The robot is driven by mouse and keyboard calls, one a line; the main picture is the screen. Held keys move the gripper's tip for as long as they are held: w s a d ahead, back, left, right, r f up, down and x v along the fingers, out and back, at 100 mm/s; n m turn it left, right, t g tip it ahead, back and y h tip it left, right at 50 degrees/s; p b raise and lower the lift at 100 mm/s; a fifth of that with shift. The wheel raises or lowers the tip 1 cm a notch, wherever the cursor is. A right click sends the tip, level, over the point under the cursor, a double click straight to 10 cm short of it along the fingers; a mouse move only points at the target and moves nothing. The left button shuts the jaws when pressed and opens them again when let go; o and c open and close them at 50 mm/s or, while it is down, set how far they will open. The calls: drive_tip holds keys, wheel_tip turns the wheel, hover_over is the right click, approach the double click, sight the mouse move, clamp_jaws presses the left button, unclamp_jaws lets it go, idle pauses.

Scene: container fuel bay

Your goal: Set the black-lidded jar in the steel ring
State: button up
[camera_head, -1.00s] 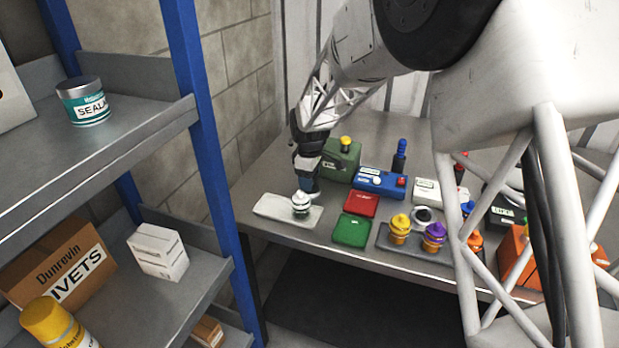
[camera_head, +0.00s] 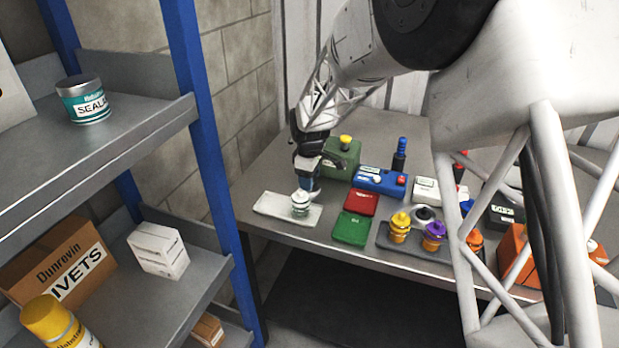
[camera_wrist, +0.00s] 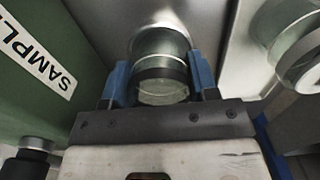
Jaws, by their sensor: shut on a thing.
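My gripper (camera_head: 305,188) is low over the pale tray (camera_head: 271,207) at the table's left end. In the wrist view its blue fingers (camera_wrist: 160,85) are shut on a clear glass jar (camera_wrist: 160,60) with a dark band, which I take for the black-lidded jar; its lid colour is not clear. In the head view the gripper and another jar hide it. That other jar, pale-lidded (camera_head: 300,206), stands on the tray in front; it also shows in the wrist view (camera_wrist: 295,45). The steel ring (camera_head: 425,213) appears on the dark rack, behind the yellow and purple jars.
The rack holds a yellow-topped jar (camera_head: 398,228) and a purple-topped jar (camera_head: 433,236). A green box (camera_head: 341,157) stands close beside my gripper. Red (camera_head: 361,203) and green (camera_head: 352,229) flat boxes and a blue box (camera_head: 380,181) lie between tray and rack. A blue-posted shelf (camera_head: 205,150) stands left.

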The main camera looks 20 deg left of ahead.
drive_tip(key=o, duration=1.4)
wheel_tip(320, 180, up, 8)
idle(0.7)
drive_tip(key=shift+d, duration=0.1)
idle(0.4)
